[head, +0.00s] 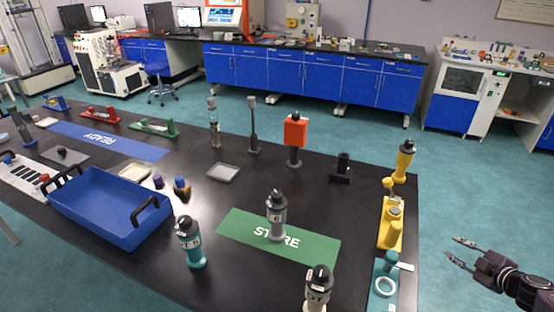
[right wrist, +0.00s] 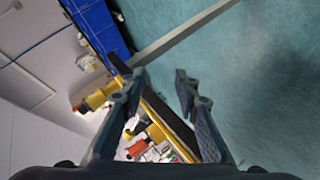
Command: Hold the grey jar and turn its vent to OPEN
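A grey jar (head: 277,218) with a dark cap stands upright on the green STORE mat (head: 318,254). A label faces the head camera; the vent's setting is too small to read. A teal jar (head: 194,250) stands left of the mat, and another dark-capped jar (head: 317,288) is cut off by the bottom edge. My right gripper (head: 453,248) is open and empty, off the table's right edge and well right of the grey jar. Its spread fingers also show in the right wrist view (right wrist: 160,84), with no jar between them. My left gripper is out of view.
A blue tray (head: 92,236) stands at left. A yellow stand (head: 391,236) and a teal base with a white ring (head: 384,286) line the right table edge. An orange-headed post (head: 295,132) stands at the back. The table right of the grey jar is fairly clear.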

